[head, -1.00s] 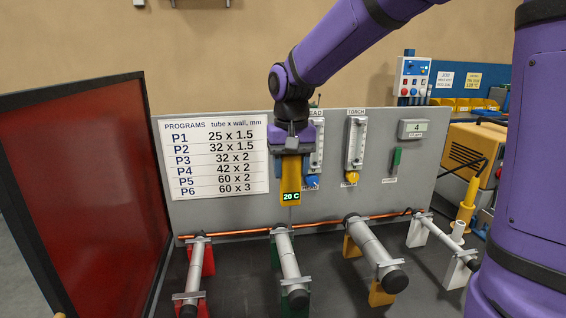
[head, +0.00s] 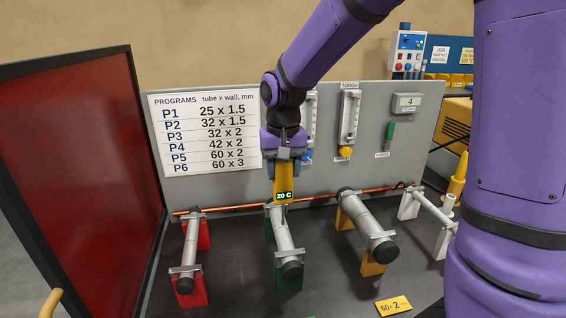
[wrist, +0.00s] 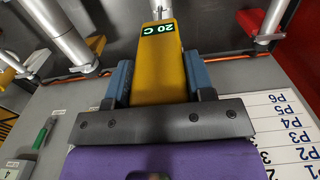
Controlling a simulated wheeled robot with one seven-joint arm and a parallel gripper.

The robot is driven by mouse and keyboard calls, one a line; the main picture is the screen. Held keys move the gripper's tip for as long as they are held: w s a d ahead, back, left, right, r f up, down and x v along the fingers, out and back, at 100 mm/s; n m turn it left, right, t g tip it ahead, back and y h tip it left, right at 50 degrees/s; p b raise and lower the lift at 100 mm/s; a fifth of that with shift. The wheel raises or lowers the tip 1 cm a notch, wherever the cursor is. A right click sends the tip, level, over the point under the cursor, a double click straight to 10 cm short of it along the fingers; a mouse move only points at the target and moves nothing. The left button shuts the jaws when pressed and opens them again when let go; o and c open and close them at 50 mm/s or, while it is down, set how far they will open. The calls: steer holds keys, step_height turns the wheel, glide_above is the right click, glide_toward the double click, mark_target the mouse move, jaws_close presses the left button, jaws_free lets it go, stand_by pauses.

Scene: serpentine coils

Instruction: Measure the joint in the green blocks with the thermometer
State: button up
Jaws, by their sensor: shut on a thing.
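My gripper (head: 284,168) is shut on a yellow thermometer (head: 283,182), whose display reads 20 C. The thermometer points down, its lower end over the back part of the tube (head: 286,236) that lies in the green blocks (head: 289,279). I cannot tell whether its tip touches the tube. In the wrist view the thermometer (wrist: 157,75) sits between blue-grey fingers, with the tube (wrist: 215,22) just beyond its display. The joint itself is mostly hidden behind the thermometer.
Tubes also lie in red blocks (head: 187,290) at left, yellow blocks (head: 372,265) at right and white blocks (head: 441,243) further right. A copper pipe (head: 235,206) runs behind them. A red screen (head: 85,190) bounds the left. A "60 x 2" card (head: 394,306) lies on the dark bench.

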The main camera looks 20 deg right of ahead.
steer(key=shift+f, duration=1.05)
stand_by(2.9)
steer(key=shift+r, duration=0.15)
steer(key=shift+r, duration=2.9)
stand_by(1.0)
